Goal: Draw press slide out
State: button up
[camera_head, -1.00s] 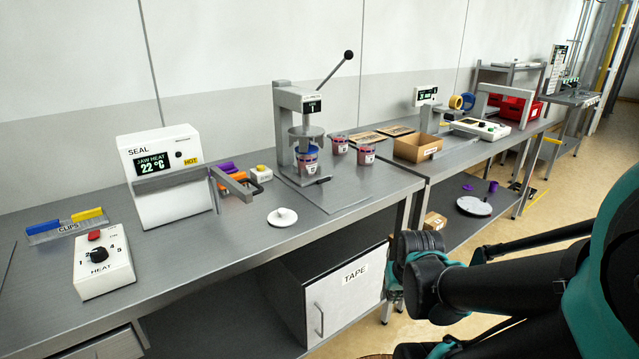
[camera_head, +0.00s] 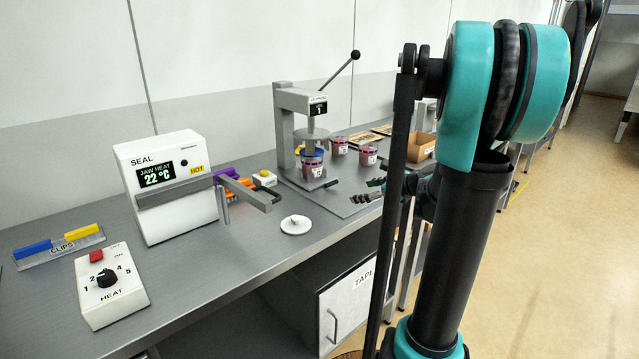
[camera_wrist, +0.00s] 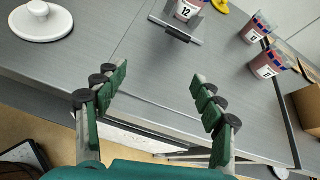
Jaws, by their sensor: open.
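The grey press (camera_head: 300,125) with a raised black-knobbed lever stands on the bench. Its slide (camera_head: 318,184) carries a cup with a blue rim (camera_head: 312,164) beneath the round plate. In the wrist view, the slide's grey handle bar (camera_wrist: 175,33) shows at the top, in front of the cup labelled 12 (camera_wrist: 187,9). My gripper (camera_head: 372,190) is open and empty to the right of the press. In the wrist view my gripper (camera_wrist: 159,80) has its two fingers wide apart over bare bench, with the handle beyond the fingertips and not between them.
Two filled cups stand right of the press, one (camera_wrist: 268,64) nearer my right finger. A white round lid (camera_head: 295,224) lies on the bench front. The sealer (camera_head: 170,185) with its projecting arm is to the left. A cardboard box (camera_head: 421,147) stands at the right.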

aim_at(333, 183)
jog(key=shift+w+d+r+m+t, duration=0.25)
jog(key=shift+w+r+m, duration=0.15)
jog(key=shift+w+m, duration=0.2)
jog(key=shift+w+d+r+m+t, duration=0.15)
jog(key=shift+w+d+r+m, duration=0.1)
jog(key=shift+w+r+m, duration=0.25)
jog(key=shift+w+y, duration=0.3)
jog(key=shift+w, duration=0.05)
jog(key=x, duration=1.7)
jog(key=shift+a, duration=0.1)
grip_shut()
jog(key=shift+s, duration=0.1)
